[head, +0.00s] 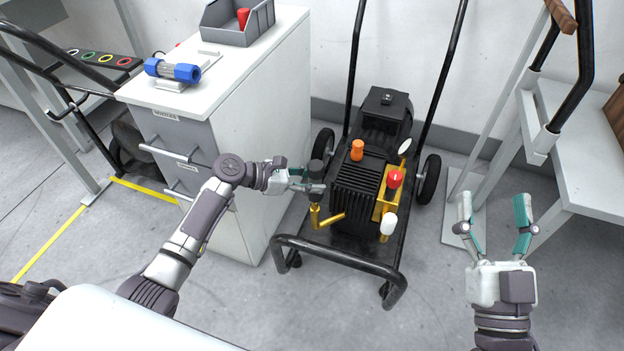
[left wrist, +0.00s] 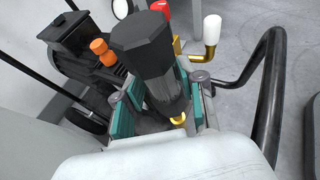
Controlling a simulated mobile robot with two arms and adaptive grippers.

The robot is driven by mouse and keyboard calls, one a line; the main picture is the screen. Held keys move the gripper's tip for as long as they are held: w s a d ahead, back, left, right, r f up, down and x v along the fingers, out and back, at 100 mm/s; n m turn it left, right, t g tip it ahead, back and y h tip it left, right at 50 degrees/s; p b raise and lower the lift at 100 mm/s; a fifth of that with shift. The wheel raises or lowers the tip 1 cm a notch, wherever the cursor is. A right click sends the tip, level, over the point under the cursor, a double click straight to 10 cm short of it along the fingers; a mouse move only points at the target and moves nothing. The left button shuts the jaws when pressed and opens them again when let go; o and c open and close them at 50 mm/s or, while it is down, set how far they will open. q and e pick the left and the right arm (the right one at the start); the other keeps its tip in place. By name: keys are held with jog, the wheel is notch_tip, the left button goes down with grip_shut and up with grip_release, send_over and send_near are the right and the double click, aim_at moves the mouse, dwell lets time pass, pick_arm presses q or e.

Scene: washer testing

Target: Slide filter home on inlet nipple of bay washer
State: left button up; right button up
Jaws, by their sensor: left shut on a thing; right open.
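The bay washer (head: 355,185) is a black wheeled machine with a tubular frame in the middle of the head view. A brass inlet nipple (head: 315,214) stands at its left side, on an elbow pipe. The filter (head: 316,167) has a black faceted cap and a see-through dark body; in the left wrist view (left wrist: 145,45) it fills the middle. My left gripper (head: 308,184) is shut on the filter, which looks upright above the nipple. A bit of brass (left wrist: 178,119) shows at its lower end; whether it is seated I cannot tell. My right gripper (head: 493,212) is open and empty.
A white cabinet (head: 245,85) stands left of the washer, carrying a blue-ended clear cylinder (head: 172,70) and a grey bin (head: 238,28). The washer's front bar (head: 340,258) lies close to the left gripper. A white table (head: 575,150) stands right. Floor before the washer is clear.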

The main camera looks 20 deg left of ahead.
pick_arm(q)
jog(key=shift+p, duration=0.4)
pick_arm(e)
jog(key=shift+w+d+f+g+h, duration=0.1)
jog(key=shift+w+f+g+h, duration=0.15)
jog(key=shift+f+g, duration=0.4)
jog(key=shift+w+f+g+h, duration=0.25)
jog(key=shift+f+g, duration=0.1)
jog(key=shift+f, duration=0.5)
